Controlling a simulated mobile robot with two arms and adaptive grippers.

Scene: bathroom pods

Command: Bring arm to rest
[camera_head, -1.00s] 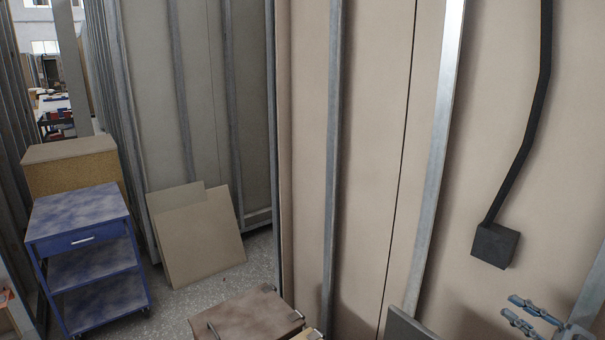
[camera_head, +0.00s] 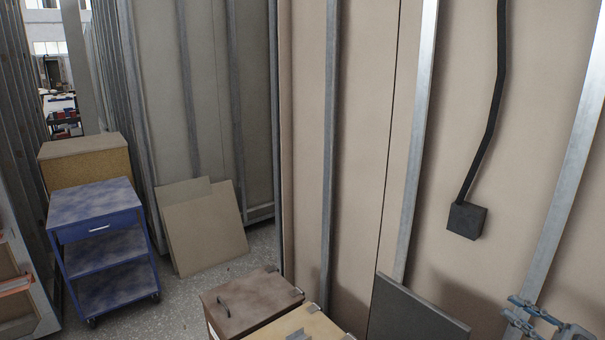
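My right gripper (camera_head: 512,306) shows at the lower right edge, with its blue-grey fingers pointing left. The two fingers are apart with nothing visible between them, so it is open and empty. It is in front of the beige wall panel (camera_head: 530,150), to the right of a dark grey board. I cannot tell how far it is from either. Most of the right arm is outside the picture. My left gripper and arm are not in view.
A blue cart (camera_head: 100,230) and a tan box (camera_head: 85,165) stand at left. Boards (camera_head: 205,235) lean behind. Brown (camera_head: 250,302) and yellowish (camera_head: 300,325) boxes and the dark grey board (camera_head: 415,310) are low in front. A black wall box (camera_head: 467,220) hangs right. Floor shows between cart and boxes.

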